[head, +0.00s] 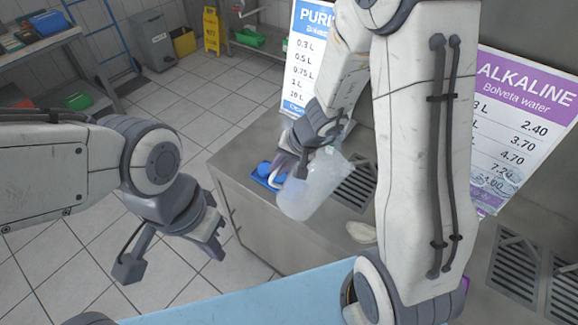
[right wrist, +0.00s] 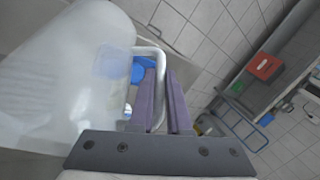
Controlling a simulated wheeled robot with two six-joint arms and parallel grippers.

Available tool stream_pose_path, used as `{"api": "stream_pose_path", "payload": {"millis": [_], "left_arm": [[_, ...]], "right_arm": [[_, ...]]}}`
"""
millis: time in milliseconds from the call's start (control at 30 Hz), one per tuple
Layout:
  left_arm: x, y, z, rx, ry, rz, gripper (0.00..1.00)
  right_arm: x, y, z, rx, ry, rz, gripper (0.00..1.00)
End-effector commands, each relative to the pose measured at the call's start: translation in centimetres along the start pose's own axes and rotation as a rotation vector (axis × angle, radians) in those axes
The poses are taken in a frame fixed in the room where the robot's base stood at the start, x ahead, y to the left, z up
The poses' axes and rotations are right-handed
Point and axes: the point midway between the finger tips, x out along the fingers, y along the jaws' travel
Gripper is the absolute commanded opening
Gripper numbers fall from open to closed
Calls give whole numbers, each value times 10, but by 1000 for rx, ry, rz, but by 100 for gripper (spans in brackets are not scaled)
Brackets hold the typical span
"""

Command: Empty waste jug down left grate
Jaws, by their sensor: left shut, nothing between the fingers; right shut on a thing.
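The waste jug (head: 314,186) is a translucent whitish plastic jug. It hangs tilted above the steel counter, just left of the left grate (head: 356,187). My right gripper (head: 287,164) is shut on the jug's handle. In the right wrist view, the pale handle (right wrist: 161,72) passes around and between the purple fingers (right wrist: 163,95), and the jug body (right wrist: 70,75) fills the left side. I cannot see whether liquid is inside or flowing out. My left gripper (head: 213,246) is shut and empty, over the floor left of the counter.
A blue tray (head: 262,181) with a blue item lies on the counter behind the jug. A whitish object (head: 361,232) lies near the left grate. Another grate (head: 516,265) is at the right. Price signs stand behind, and a light blue surface (head: 250,300) runs along the front.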

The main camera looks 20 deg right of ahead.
Motion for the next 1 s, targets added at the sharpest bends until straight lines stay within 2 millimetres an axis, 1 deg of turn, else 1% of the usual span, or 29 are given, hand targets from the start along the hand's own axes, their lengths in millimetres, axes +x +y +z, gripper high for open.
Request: {"api": "stream_pose_path", "payload": {"millis": [33, 200, 400, 633, 1000], "left_arm": [[7, 0, 0, 0, 0, 0, 0], [17, -1, 1, 1, 0, 0, 0], [21, -2, 1, 1, 0, 0, 0], [15, -1, 1, 1, 0, 0, 0], [-10, 1, -1, 0, 0, 0, 0]], "right_arm": [[8, -1, 4, -13, 6, 19, 0], [21, -7, 13, -41, 48, 85, 0], [35, -15, 24, -75, 93, 165, 0], [51, -23, 36, -114, 146, 257, 0], [74, -34, 51, -162, 219, 388, 0]]}}
